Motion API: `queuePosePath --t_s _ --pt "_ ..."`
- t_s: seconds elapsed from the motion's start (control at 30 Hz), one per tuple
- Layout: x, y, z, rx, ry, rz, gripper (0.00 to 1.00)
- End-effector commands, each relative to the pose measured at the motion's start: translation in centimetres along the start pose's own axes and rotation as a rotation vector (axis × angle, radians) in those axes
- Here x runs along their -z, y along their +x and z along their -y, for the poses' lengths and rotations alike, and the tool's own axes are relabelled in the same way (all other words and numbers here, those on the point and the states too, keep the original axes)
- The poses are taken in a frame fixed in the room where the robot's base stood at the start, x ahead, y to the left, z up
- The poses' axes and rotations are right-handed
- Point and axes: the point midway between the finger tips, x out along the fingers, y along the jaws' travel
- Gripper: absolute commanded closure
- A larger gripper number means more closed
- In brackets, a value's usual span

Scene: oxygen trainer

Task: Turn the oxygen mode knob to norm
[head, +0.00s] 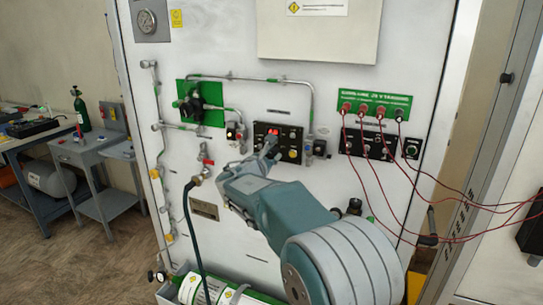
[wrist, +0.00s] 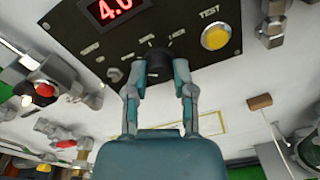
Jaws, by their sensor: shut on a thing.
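The black oxygen mode knob (wrist: 158,62) sits on a black control panel (wrist: 215,15) with a red digital display (wrist: 115,8) reading 4.0. Small white labels surround the knob, too blurred to read. My gripper (wrist: 160,75) is shut on the knob, one teal finger on each side, in the wrist view. In the head view my gripper (head: 268,148) reaches the front of the same panel (head: 290,133) and hides the knob. Which label the knob points to cannot be told.
A yellow TEST button (wrist: 215,37) is right of the knob, and a small toggle (wrist: 93,101) is left. Metal fittings (wrist: 273,22) flank the panel. Red cables (head: 395,165) hang from the green-topped panel at right; a dark hose (head: 187,225) hangs left of my arm.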

Motion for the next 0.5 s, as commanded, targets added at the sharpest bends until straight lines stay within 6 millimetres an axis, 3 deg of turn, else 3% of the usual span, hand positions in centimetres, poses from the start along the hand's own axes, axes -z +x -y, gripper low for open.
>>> queuePosePath --t_s 0.03,0.13,0.17,0.2,0.5 --pt "0.83 -0.09 0.08 0.000 -0.007 -0.014 1.00" --pt "0.84 -0.08 0.10 0.001 -0.007 -0.014 1.00" --pt "0.83 -0.08 0.11 0.001 -0.007 -0.014 0.54" --pt "0.80 -0.07 0.11 0.001 -0.006 -0.013 0.36" --pt "0.21 -0.02 0.14 0.001 -0.001 -0.005 0.33"
